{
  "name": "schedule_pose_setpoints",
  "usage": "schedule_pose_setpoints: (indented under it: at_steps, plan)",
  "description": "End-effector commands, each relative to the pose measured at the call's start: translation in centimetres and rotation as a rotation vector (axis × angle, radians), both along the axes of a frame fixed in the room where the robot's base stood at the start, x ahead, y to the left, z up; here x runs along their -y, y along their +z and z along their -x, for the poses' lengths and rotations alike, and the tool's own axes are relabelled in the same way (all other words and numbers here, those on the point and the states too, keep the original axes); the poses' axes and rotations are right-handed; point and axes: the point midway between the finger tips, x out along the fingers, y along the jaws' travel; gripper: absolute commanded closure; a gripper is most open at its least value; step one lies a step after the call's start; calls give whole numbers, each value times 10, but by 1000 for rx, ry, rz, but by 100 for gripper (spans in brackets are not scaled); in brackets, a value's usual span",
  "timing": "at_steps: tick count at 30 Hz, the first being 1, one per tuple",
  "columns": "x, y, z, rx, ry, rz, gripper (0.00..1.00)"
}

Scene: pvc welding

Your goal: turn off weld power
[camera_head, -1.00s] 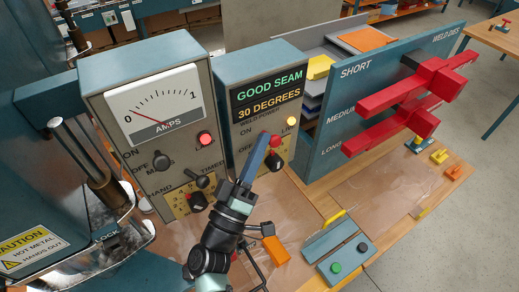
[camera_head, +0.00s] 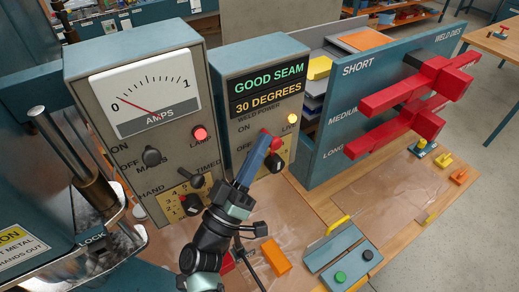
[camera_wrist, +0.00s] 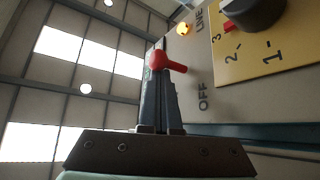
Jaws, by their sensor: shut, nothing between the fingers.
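The weld power switch (camera_head: 276,143) is a red-tipped lever on the front of the grey control box (camera_head: 236,120), below the words WELD POWER. The ON label is to its left, and an amber LIVE lamp (camera_head: 293,118) glows to its upper right. My gripper (camera_head: 266,138) is shut, with its fingertips right at the lever and partly covering it. In the wrist view the red lever head (camera_wrist: 166,61) shows just beyond the closed fingertips (camera_wrist: 160,75), with the OFF label beside them. I cannot tell whether they touch.
A black selector knob (camera_head: 274,162) sits just below the switch. An ammeter box (camera_head: 145,130) with a lit red lamp stands to the left. A blue board with red dies (camera_head: 420,95) stands to the right.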

Motion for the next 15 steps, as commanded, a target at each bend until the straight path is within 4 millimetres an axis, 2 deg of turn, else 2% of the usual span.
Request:
schedule_pose_setpoints:
  at_steps: [15]
  plan:
    - [0,-7,0,60,0,-45,100]
